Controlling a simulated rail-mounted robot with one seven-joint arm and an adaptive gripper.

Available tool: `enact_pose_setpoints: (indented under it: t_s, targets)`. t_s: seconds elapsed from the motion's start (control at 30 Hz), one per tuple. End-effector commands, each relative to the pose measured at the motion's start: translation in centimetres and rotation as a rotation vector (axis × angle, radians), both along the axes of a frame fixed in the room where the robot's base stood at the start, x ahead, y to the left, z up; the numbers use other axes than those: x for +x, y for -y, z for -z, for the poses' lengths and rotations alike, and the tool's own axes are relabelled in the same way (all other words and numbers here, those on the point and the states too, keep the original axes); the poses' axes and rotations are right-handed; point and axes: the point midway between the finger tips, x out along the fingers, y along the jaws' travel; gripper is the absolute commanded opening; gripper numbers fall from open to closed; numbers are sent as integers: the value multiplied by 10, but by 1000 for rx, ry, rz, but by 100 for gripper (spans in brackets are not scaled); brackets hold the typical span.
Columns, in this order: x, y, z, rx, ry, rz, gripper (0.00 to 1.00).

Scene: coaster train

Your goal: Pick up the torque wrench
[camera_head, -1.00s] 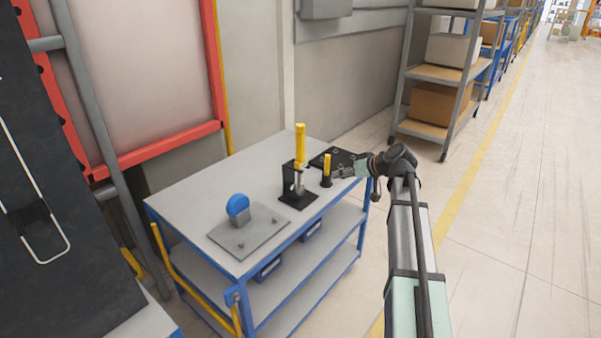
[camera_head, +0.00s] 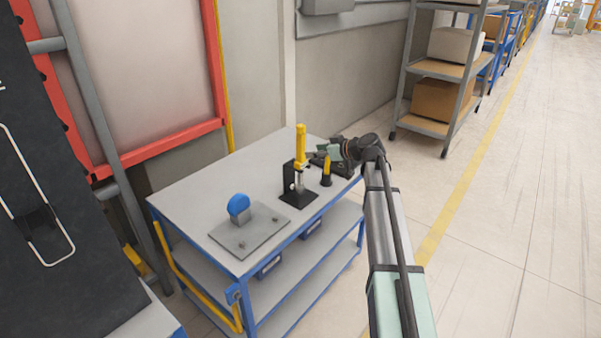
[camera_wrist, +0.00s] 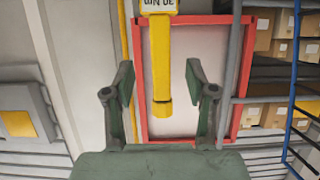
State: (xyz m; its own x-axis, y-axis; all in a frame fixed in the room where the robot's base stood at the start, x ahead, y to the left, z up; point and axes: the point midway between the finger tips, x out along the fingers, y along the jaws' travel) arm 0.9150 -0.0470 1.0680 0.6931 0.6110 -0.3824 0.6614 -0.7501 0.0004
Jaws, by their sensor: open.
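The torque wrench appears to be the upright tool with a yellow handle (camera_head: 300,143), standing in a black stand (camera_head: 299,198) on the cart. My gripper (camera_head: 318,157) is close to its right side, small and partly hidden in the head view. In the wrist view, my gripper (camera_wrist: 160,82) is open, with its two dark green fingers apart. A yellow bar (camera_wrist: 161,60) with a collared end shows between the fingers, apparently the wrench handle. Gaps show on both sides of it. I cannot tell its depth relative to the fingertips.
A shorter black and yellow tool (camera_head: 326,172) stands right of the stand, near my gripper. A grey plate (camera_head: 248,236) with a blue round part (camera_head: 239,205) lies at the cart's front left. The grey cart top (camera_head: 200,190) is bare at left. Shelving (camera_head: 455,70) stands beyond.

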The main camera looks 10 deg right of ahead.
Motion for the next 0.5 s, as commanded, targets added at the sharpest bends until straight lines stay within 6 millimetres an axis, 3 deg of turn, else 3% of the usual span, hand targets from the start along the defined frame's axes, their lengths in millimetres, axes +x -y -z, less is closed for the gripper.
enact_pose_setpoints:
  t_s: [0.1,0.5]
  targets:
    - [13,-10,5,0,0,-1,56]
    - [30,-26,12,1,-2,-1,56]
